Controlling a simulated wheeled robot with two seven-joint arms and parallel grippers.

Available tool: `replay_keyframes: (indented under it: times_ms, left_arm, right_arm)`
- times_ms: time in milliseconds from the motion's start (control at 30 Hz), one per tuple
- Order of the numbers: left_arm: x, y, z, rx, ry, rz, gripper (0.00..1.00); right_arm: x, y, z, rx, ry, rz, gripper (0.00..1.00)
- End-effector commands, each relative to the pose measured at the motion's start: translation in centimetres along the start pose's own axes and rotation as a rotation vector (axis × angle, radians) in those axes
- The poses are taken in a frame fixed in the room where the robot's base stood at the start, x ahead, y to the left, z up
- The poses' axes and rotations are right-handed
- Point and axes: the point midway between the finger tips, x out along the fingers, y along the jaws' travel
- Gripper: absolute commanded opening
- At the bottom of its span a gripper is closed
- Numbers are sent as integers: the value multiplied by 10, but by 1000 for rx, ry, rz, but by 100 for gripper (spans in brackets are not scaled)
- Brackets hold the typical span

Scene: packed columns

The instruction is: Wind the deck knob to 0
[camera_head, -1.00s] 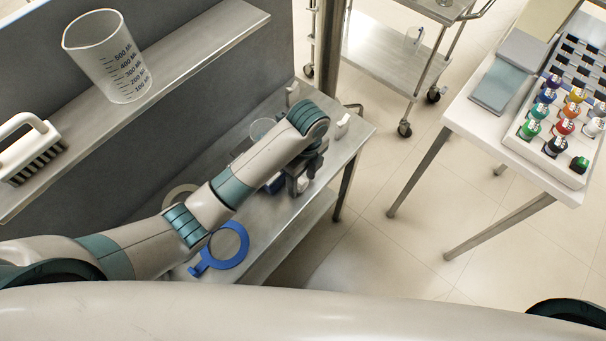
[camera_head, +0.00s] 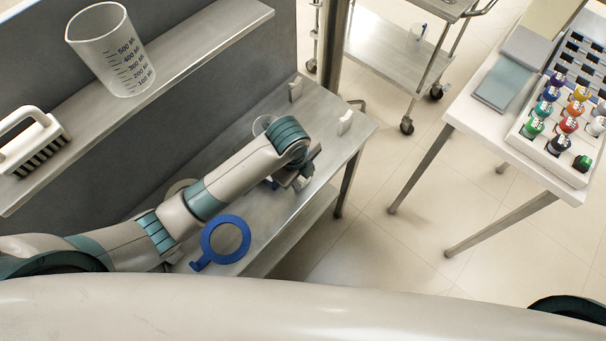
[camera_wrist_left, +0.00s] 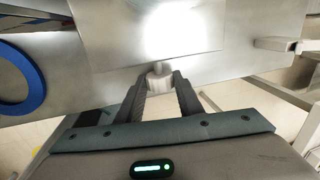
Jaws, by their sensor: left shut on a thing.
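The knob (camera_wrist_left: 159,78) is a short pale grey cylinder in the left wrist view, in front of a bright metal plate (camera_wrist_left: 150,30). My left gripper (camera_wrist_left: 160,92) has its dark fingers on either side of the knob and is shut on it. In the head view the left gripper (camera_head: 300,178) is tilted over the right part of the steel bench, and my forearm hides the knob and most of its device. No dial marks or number can be read. My right gripper is not in view.
A blue ring with a handle (camera_head: 225,217) lies on the steel bench (camera_head: 345,150) near my arm. A clear vessel (camera_head: 262,124) stands behind the wrist. A shelf above holds a measuring beaker (camera_head: 110,55) and brush (camera_head: 30,140). A white table (camera_head: 480,135) with bottles stands right.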

Motion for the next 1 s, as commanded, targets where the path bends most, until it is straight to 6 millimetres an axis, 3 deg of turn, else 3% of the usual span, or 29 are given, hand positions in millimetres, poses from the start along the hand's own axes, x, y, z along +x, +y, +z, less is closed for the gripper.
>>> replay_keyframes:
  times_ms: [300, 700, 733, 767, 800, 1000]
  left_arm:
    - [1, 7, 0, 0, 0, -206, 11]
    - [0, 6, 0, 0, 2, -236, 11]
    - [0, 6, 0, 0, 2, -236, 40]
    - [0, 6, 0, 1, 2, -235, 48]
    - [0, 6, 0, 0, 2, -235, 52]
    - [0, 6, 0, 0, 1, -235, 52]
  right_arm:
    - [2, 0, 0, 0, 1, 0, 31]
    - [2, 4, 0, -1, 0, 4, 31]
    - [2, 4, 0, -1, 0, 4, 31]
    - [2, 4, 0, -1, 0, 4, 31]
    - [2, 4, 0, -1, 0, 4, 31]
    - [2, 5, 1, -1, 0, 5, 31]
